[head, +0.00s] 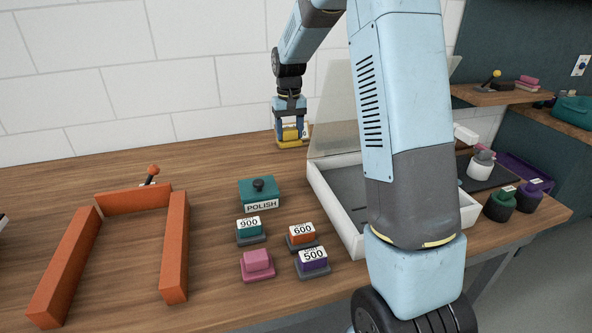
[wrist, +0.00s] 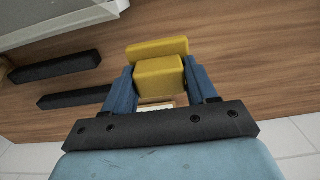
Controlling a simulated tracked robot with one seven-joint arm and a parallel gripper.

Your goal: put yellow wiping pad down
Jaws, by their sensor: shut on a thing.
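The yellow wiping pad (wrist: 158,78) is held between the two blue fingers of my gripper (wrist: 163,88) in the wrist view. It has a block-shaped grip on a wider, flat yellow base. In the head view my gripper (head: 291,132) points down over the back of the wooden bench, near the tiled wall, and the yellow pad (head: 291,144) is at its tips. The pad is at or close to the bench top; I cannot tell whether it touches.
A white tray (head: 336,209) with a clear raised lid stands right of the pad. In front are a teal POLISH block (head: 259,195), labelled 900, 600 and 500 blocks, and a pink block (head: 257,265). An orange three-sided frame (head: 174,247) lies left. Bench left of the pad is clear.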

